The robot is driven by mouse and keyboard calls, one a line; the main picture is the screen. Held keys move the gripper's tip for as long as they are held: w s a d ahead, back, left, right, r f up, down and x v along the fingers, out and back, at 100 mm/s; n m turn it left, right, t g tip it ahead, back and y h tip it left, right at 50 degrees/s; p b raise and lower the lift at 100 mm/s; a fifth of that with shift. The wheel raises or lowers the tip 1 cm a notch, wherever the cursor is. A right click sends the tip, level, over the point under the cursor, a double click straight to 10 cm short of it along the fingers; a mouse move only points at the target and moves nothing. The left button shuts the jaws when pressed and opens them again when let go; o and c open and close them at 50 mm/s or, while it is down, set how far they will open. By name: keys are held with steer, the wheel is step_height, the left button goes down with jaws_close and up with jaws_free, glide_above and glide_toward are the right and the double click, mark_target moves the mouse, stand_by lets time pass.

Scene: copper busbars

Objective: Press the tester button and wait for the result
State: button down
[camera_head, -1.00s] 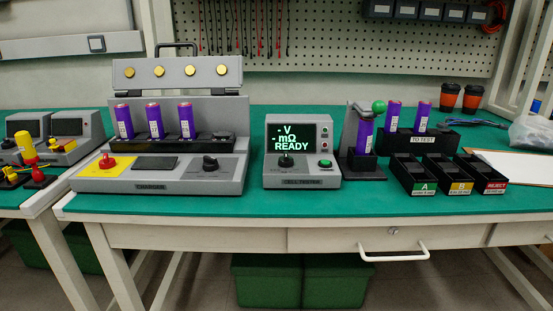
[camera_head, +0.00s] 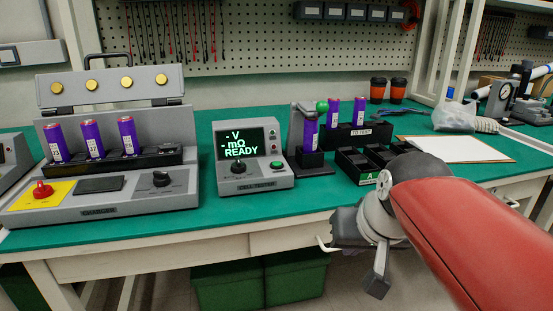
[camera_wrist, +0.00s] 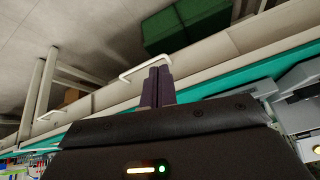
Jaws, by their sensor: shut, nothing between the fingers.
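The grey cell tester (camera_head: 253,180) stands on the green bench mat. Its screen (camera_head: 245,143) shows dashes before V and mΩ and the word READY. A green button (camera_head: 277,165) sits on its right front, beside a black knob (camera_head: 238,167). Right of the tester, a purple cell (camera_head: 310,136) stands upright in a black holder whose lever has a green ball (camera_head: 322,106). My gripper (camera_wrist: 156,85) is shut and empty in the wrist view. In the head view it is low by the bench's front edge, to the right of the tester and apart from the button.
A charger (camera_head: 110,195) with several purple cells stands left of the tester. A "TO TEST" rack (camera_head: 357,137) and black sorting trays (camera_head: 357,167) stand to the right, partly behind my arm. A white drawer handle (camera_wrist: 140,72) juts out near my gripper. The mat before the tester is clear.

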steer(key=w+a+r+y+p, duration=0.1)
steer(key=w+a+r, duration=0.2)
steer(key=w+r, duration=0.15)
steer(key=w+a+r+y, duration=0.1)
steer(key=w+a+r, duration=0.15)
steer(key=w, duration=0.25)
step_height(320, 180, up, 8)
steer(key=n+y+p, duration=0.1)
steer(key=y+p, duration=0.1)
steer(key=y, duration=0.2)
glide_above(280, 164)
steer(key=shift+r, duration=0.1)
steer(key=shift+s, duration=0.1)
step_height(280, 164, down, 9)
steer(key=b, duration=0.6)
steer(key=shift+r+b, duration=0.1)
steer(key=shift+b, duration=0.2)
steer(key=shift+f, duration=0.4)
